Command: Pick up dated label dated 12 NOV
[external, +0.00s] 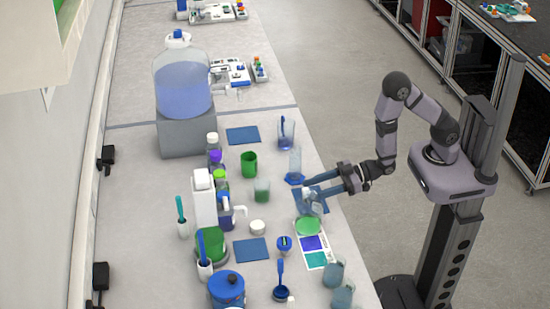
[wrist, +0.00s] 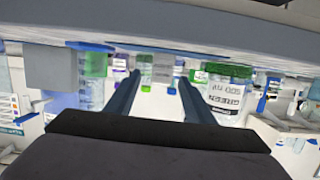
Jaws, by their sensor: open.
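My gripper (external: 309,188) reaches left over the front part of the bench, above a blue mat (external: 302,206). Its two blue fingers are spread apart, with nothing visible held between them; the wrist view shows the gap between the fingertips (wrist: 157,78). No label that I can read as 12 NOV shows in either view.
A large blue-filled carboy (external: 183,90) stands on a grey block at the back. A green beaker (external: 249,164), a tall clear vessel (external: 295,164), and a colored card (external: 314,243) surround the gripper's area. Clear beakers (external: 333,273) stand near the front edge. Another blue mat (external: 250,250) is bare.

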